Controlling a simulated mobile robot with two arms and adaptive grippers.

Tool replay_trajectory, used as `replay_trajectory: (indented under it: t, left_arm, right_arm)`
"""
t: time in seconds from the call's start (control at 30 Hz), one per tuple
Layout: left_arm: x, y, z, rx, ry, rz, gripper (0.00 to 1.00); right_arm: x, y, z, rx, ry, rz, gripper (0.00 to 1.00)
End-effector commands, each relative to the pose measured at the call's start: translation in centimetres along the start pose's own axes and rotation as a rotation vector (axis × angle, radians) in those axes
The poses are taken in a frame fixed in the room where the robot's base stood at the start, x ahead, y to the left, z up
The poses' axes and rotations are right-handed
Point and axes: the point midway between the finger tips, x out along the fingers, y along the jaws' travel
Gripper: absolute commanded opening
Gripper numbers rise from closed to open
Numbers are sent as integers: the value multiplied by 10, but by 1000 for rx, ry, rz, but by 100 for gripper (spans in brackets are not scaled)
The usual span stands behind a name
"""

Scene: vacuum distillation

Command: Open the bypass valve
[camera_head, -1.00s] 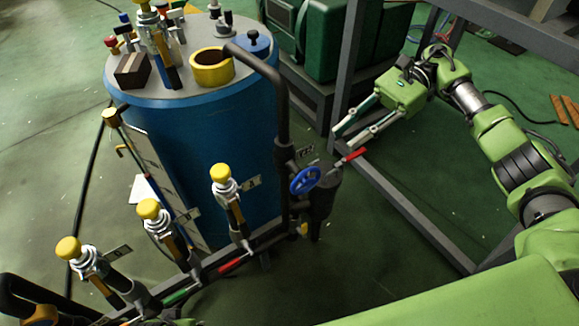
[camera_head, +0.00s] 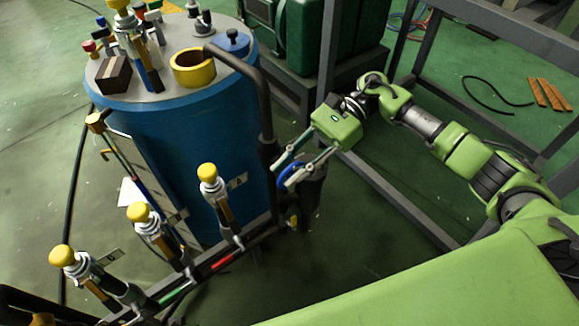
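A blue valve handwheel (camera_head: 287,178) sits on the dark pipework at the right side of the blue tank (camera_head: 180,150). My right gripper (camera_head: 281,175) is open, its two fingers apart at the handwheel and overlapping it in the picture. I cannot tell whether they touch it. The fingers partly hide the wheel, and the red lever seen beside it earlier is hidden now. A red handle (camera_head: 222,260) and a green handle (camera_head: 172,296) lie along the low pipe. No readable label tells me which valve is the bypass. My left gripper is out of view.
Several yellow-capped valves, one nearest the tank (camera_head: 208,170), rise from the low pipe. A dark vertical pipe (camera_head: 265,110) runs down the tank's right side. A grey metal frame (camera_head: 405,212) stands under my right arm. Green floor is open at the lower middle.

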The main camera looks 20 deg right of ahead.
Motion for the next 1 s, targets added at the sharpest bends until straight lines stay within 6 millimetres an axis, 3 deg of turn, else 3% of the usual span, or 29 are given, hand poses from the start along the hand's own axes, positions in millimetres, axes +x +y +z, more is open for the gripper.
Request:
replay_trajectory:
  t: [0.23,0.27,0.33,0.37,0.77,1.0]
  left_arm:
    - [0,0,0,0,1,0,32]
    - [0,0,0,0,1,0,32]
    - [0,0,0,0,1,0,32]
    - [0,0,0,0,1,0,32]
    - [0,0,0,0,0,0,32]
    - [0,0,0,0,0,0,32]
  right_arm:
    - [1,0,0,0,0,0,25]
    - [1,0,0,0,0,0,22]
    - [1,0,0,0,0,0,4]
    - [1,0,0,0,0,0,0]
    - [1,0,0,-2,31,-1,0]
    - [5,0,1,-5,158,0,0]
